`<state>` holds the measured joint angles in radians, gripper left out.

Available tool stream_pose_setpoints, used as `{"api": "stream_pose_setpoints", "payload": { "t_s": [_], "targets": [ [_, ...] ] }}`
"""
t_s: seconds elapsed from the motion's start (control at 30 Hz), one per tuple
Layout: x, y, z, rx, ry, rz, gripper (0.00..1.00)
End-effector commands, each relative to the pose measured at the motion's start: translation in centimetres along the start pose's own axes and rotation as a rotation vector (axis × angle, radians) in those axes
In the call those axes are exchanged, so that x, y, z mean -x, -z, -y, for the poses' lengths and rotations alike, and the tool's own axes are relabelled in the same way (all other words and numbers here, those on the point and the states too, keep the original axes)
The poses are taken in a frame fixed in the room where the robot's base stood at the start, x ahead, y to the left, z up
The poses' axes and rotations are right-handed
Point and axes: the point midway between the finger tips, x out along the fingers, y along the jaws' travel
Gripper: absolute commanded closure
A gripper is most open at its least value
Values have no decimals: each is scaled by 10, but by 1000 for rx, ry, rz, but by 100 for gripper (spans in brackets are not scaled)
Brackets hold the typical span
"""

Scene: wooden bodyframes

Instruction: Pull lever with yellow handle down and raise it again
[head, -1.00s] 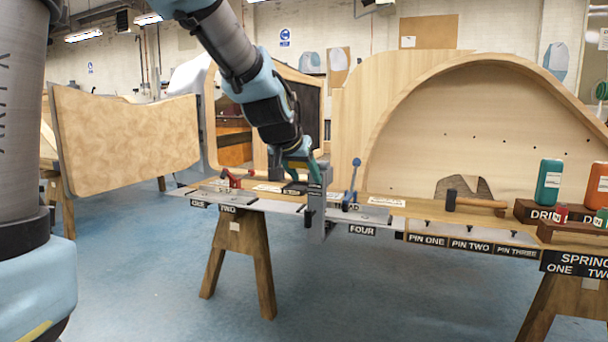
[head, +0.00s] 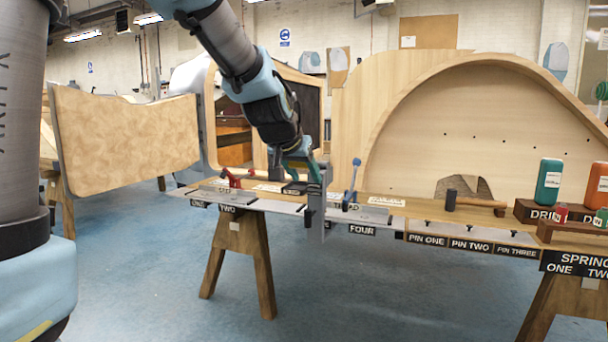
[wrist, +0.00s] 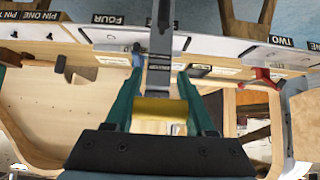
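The yellow handle (wrist: 160,109) lies between my gripper's two teal fingers in the wrist view and fills the gap between them. My gripper (wrist: 161,80) appears shut on it, one finger against each side. The lever's grey bar (wrist: 160,45) runs from near the fingertips to the top of the wrist view. In the head view my gripper (head: 314,176) is at the bench's front edge, above the upright grey lever part (head: 315,210).
The bench (head: 410,208) bears a blue-knobbed lever (head: 353,180) right of my gripper and a red clamp (head: 230,178) to its left. A hammer (head: 475,202) and bottles stand farther right. Large wooden frames (head: 470,110) rise behind. The floor in front is clear.

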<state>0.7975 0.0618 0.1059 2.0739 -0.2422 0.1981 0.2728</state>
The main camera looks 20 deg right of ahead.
Motion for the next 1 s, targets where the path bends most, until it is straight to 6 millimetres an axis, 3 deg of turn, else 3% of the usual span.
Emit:
{"api": "stream_pose_setpoints", "payload": {
  "t_s": [0.03,0.27,0.57,0.73,1.0],
  "targets": [
    [0,4,0,-1,1,-10,42],
    [0,2,0,-1,1,-6,16],
    [2,2,0,0,0,-5,15],
    [23,4,0,0,0,-7,15],
    [76,4,0,-1,0,-9,15]
  ]
}}
